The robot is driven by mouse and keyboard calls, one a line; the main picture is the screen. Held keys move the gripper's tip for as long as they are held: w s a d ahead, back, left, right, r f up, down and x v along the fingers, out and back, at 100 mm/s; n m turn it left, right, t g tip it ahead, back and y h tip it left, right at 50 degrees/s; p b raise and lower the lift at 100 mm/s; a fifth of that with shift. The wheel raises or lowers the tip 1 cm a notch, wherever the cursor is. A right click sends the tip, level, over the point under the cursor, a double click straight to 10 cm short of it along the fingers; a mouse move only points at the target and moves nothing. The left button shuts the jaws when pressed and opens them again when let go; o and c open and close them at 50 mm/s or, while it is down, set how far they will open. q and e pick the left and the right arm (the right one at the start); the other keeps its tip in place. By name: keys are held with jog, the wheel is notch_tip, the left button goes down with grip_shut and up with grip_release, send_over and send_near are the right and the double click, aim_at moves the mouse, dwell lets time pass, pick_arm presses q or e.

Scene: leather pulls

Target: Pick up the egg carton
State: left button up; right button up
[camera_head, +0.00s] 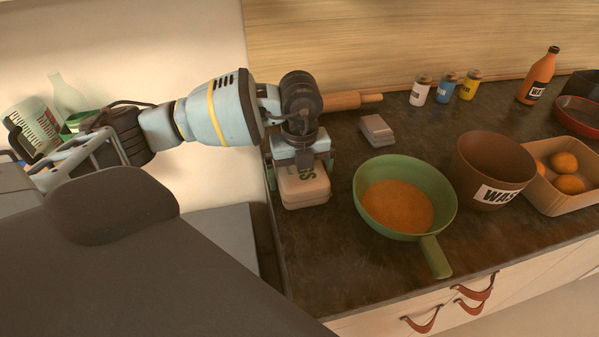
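I cannot tell whether the fingers press on the carton. My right gripper is not in view.
A green pan (433,256) with orange contents stands right of the carton. Beyond are a brown pot (480,150), a box of oranges (537,190), small bottles (445,90), a rolling pin (350,100) and a grey block (376,129). The counter (335,265) in front is clear.

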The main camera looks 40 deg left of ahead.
pick_arm(q)
jog(key=c, duration=0.7)
jog(key=shift+r, duration=0.5)
jog(key=r, duration=0.2)
jog(key=shift+s+d+r, duration=0.15)
jog(key=shift+s+r, duration=0.2)
jog(key=shift+s, duration=0.05)
jog(key=s+d, duration=0.1)
jog(key=s, duration=0.3)
jog(key=s+d+r, duration=0.1)
jog(key=s+d, duration=0.1)
jog(key=s, duration=0.3)
jog(key=s+d, duration=0.2)
jog(key=s, duration=0.3)
jog(key=shift+s+r, duration=0.15)
jog(key=shift+s, duration=0.05)
